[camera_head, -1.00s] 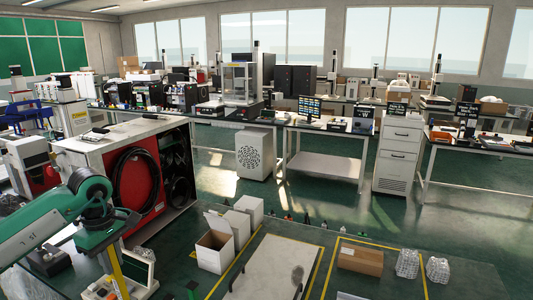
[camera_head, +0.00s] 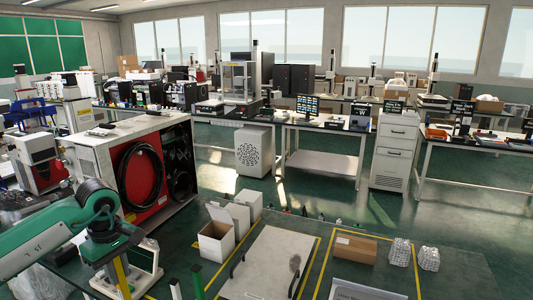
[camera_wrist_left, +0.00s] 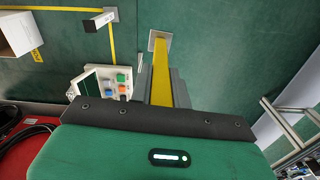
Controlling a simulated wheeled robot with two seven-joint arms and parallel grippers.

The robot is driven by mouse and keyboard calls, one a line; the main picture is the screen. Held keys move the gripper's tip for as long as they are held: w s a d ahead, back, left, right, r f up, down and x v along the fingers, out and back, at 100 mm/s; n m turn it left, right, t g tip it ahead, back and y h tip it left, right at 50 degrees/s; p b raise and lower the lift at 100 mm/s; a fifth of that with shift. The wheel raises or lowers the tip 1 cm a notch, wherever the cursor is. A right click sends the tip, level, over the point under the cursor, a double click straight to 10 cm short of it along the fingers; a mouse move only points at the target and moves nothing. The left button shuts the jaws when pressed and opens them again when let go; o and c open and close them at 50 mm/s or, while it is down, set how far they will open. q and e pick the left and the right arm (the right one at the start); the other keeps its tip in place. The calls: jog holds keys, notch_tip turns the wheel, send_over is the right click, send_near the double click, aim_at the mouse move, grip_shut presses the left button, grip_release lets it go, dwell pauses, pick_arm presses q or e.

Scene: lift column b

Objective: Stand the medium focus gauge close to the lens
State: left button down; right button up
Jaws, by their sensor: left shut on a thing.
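My left gripper (camera_head: 120,262) is at the lower left of the head view, shut on a yellow bar, which I take for the medium focus gauge (camera_head: 122,280). In the left wrist view the yellow gauge (camera_wrist_left: 161,75) runs away from the jaws and ends in a small grey square plate (camera_wrist_left: 159,41). Whether the plate touches the green surface is unclear. A green post (camera_head: 198,281) and a pale post (camera_head: 175,288) stand to the right of the gripper in the head view. I cannot make out the lens. My right gripper is not in view.
A white framed device (camera_head: 151,275) stands beside the gripper; a panel with coloured buttons (camera_wrist_left: 115,82) shows in the wrist view. White boxes (camera_head: 214,242), a brown box (camera_head: 356,247) and a grey board (camera_head: 265,262) lie farther right. A white cabinet (camera_head: 95,155) stands behind.

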pick_arm(q)
jog(key=s+d+f+m, duration=1.1)
jog(key=s+d+m, duration=0.1)
jog(key=d, duration=0.1)
jog(key=shift+s+f+m, duration=0.25)
jog(key=shift+f+m, duration=0.05)
jog(key=shift+d, duration=0.1)
